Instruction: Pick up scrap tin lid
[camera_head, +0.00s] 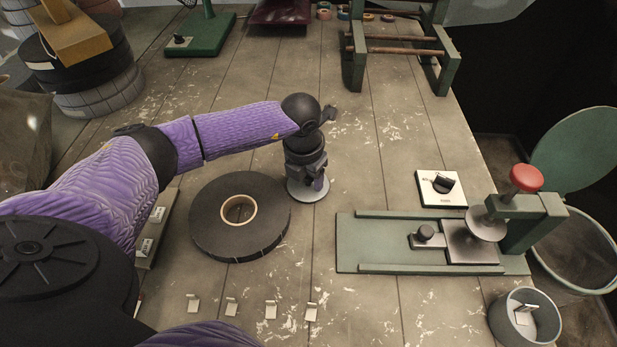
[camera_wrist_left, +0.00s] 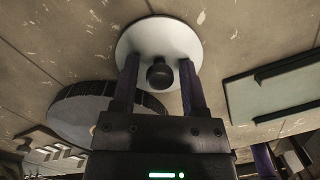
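The scrap tin lid (camera_head: 306,197) is a pale round disc lying on the table, right of the big black tape roll (camera_head: 268,215). In the left wrist view the lid (camera_wrist_left: 158,38) has a dark round knob (camera_wrist_left: 160,76) at its middle. My left gripper (camera_head: 316,181) points down over the lid and hides part of it. In the left wrist view its fingers (camera_wrist_left: 158,68) are open, one on each side of the knob, with a gap on both sides. The grey scrap tin (camera_head: 505,326) stands open at the right front with pale scraps inside. My right gripper is not in view.
A green sliding fixture (camera_head: 385,243) with a red-knobbed press (camera_head: 525,178) stands at the right. A white switch plate (camera_head: 427,198) sits behind it. Several small pale clips (camera_head: 270,310) lie along the front. A green rack (camera_head: 358,60) stands at the back. The table's middle is clear.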

